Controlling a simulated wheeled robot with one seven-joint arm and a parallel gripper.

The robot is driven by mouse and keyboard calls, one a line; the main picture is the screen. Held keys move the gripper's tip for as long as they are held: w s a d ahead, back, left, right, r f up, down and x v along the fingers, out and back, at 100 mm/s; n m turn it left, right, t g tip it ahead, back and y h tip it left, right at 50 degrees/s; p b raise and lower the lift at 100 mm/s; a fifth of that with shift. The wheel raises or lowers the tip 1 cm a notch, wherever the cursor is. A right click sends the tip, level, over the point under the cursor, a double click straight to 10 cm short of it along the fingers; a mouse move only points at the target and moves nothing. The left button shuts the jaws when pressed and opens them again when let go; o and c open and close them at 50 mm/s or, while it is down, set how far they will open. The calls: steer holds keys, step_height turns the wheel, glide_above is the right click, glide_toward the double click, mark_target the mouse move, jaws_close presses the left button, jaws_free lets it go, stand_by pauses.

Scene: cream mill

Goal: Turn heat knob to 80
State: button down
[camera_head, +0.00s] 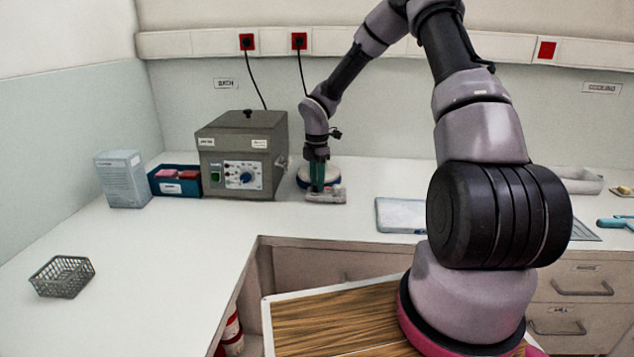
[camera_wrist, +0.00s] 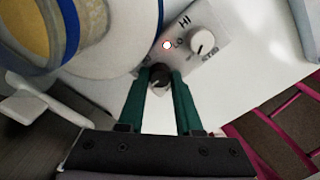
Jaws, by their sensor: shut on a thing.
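A small round-topped device with a blue rim (camera_head: 304,183) stands on the white bench, right of the grey box. Its front control panel (camera_head: 336,196) faces me. In the wrist view the panel has a black knob (camera_wrist: 159,75) and a white knob (camera_wrist: 202,41) near the letters HI, LO and what looks like STIR. My gripper (camera_head: 317,187) points down at the panel. In the wrist view its green fingers (camera_wrist: 160,78) are shut on the black knob, one on each side. The black knob's label and scale are hidden, so its setting cannot be read.
A grey box (camera_head: 243,150) with a blue-ringed dial (camera_head: 246,176) stands close left of the device, under a BATH sign. A blue tray (camera_head: 173,181) and a pale carton (camera_head: 123,180) are further left. A wire basket (camera_head: 62,276) sits front left. A light tray (camera_head: 401,214) lies right.

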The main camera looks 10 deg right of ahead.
steer(key=m, duration=0.3)
steer(key=shift+m, duration=0.4)
steer(key=m, duration=0.4)
steer(key=shift+m, duration=0.3)
steer(key=m, duration=0.4)
steer(key=shift+m, duration=2.2)
steer(key=c, duration=0.6)
jaws_free()
